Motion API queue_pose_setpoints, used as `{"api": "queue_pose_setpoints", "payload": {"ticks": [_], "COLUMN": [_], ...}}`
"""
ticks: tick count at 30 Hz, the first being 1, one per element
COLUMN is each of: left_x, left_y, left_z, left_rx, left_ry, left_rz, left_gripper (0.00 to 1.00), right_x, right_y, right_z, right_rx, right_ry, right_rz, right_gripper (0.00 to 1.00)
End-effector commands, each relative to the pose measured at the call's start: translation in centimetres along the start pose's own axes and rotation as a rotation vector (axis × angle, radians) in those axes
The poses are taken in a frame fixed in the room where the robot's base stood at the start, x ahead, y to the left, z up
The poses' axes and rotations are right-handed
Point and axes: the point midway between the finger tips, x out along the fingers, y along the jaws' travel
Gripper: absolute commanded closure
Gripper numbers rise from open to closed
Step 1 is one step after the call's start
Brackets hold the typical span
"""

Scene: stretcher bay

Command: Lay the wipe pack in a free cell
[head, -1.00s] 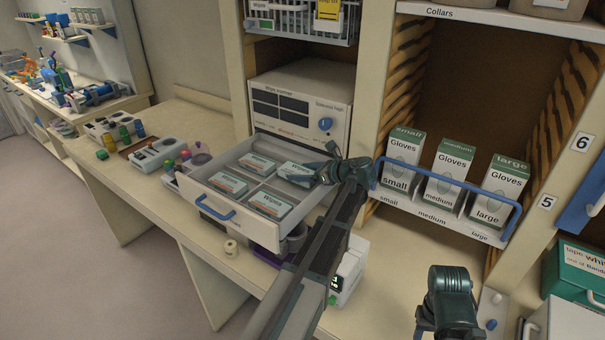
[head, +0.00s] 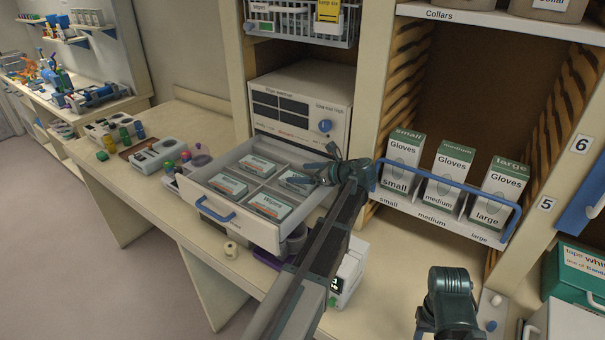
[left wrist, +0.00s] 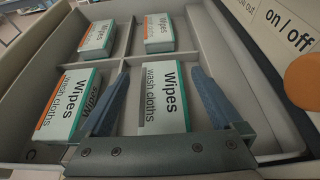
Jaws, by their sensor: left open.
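The wipe pack (head: 296,186), a white box with green and orange on it, lies in the far right cell of the pulled-out drawer (head: 262,232). My left gripper (head: 318,176) is open around this pack, one blue finger on each side (left wrist: 158,100). Whether the fingers touch it I cannot tell. The other three visible cells each hold a similar pack, such as the near one (head: 270,207). My right arm shows at the bottom, but its fingers are not visible.
Glove boxes (head: 450,172) behind a blue rail (head: 465,188) stand close to the right of my left wrist.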

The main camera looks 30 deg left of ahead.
Motion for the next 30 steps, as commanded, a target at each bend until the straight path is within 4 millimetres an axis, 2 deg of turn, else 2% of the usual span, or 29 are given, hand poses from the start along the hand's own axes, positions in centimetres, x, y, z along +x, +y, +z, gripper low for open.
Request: {"api": "queue_pose_setpoints", "payload": {"ticks": [1,6,12,15,21,30], "left_x": [-1.6,-5.5,-9.2,-10.5,-11.7,-11.8], "left_y": [-0.1,0.0,-0.1,-0.1,0.0,0.0], "left_z": [0.3,0.3,0.2,0.1,0.0,-0.1], "left_rx": [0.002,0.003,0.002,0.002,0.001,0.000], "left_ry": [0.000,0.000,0.000,0.000,0.000,0.000], "left_rz": [-0.006,-0.005,-0.004,-0.003,-0.001,-0.001], "left_gripper": [0.00,0.00,0.00,0.00,0.00,0.00], "right_x": [-0.9,-2.4,-3.7,-4.1,-4.4,-4.4], "right_y": [0.1,0.2,0.3,0.4,0.4,0.4], "right_z": [0.1,0.1,0.2,0.2,0.3,0.3], "right_rx": [0.000,-0.001,0.000,0.001,0.002,0.002], "right_ry": [0.000,0.000,0.000,0.000,0.000,0.000], "right_rz": [0.000,0.000,0.000,0.000,-0.001,-0.001], "right_gripper": [0.50,0.50,0.50,0.50,0.50,0.50]}}
